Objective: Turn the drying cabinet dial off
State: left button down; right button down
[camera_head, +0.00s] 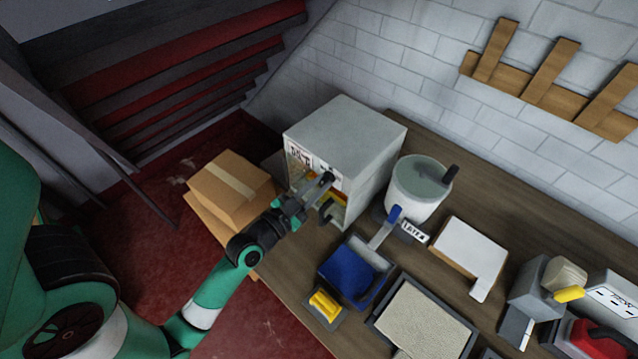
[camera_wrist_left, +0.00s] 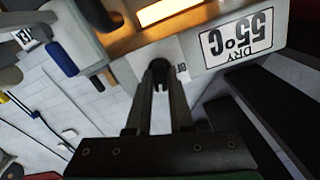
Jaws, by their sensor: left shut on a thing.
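The drying cabinet (camera_head: 345,130) is a grey box at the back of the bench. Its front shows in the left wrist view, with a label (camera_wrist_left: 237,40) reading DRY 55°C and a lit orange window (camera_wrist_left: 168,10). My left gripper (camera_head: 322,186) is at the cabinet front. In the left wrist view, my left gripper (camera_wrist_left: 159,82) has its fingers closed around the dark dial (camera_wrist_left: 160,67), beside a small white plate. The fingers hide much of the dial, and I cannot tell its setting. My right gripper is not in view.
A cardboard box (camera_head: 231,185) stands left of the cabinet. A white pot (camera_head: 415,190) stands right of it. A blue-filled tray (camera_head: 345,275), a yellow-handled tool (camera_head: 324,304) and a beige mat in a tray (camera_head: 422,320) lie in front. A wooden rack (camera_head: 545,85) is on the wall.

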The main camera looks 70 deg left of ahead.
pick_arm(q)
jog(key=n+p, duration=0.1)
jog(key=n, duration=0.3)
jog(key=shift+r+n, duration=0.1)
jog(key=shift+n, duration=0.2)
jog(key=n+p, duration=0.1)
jog(key=n, duration=0.3)
jog(key=shift+n, duration=0.3)
jog(key=n, duration=0.4)
jog(key=shift+p, duration=0.4)
jog(key=shift+n+p, duration=0.3)
jog(key=shift+n, duration=1.7)
jog(key=c, duration=0.8)
grip_release()
jog(key=shift+s, duration=0.1)
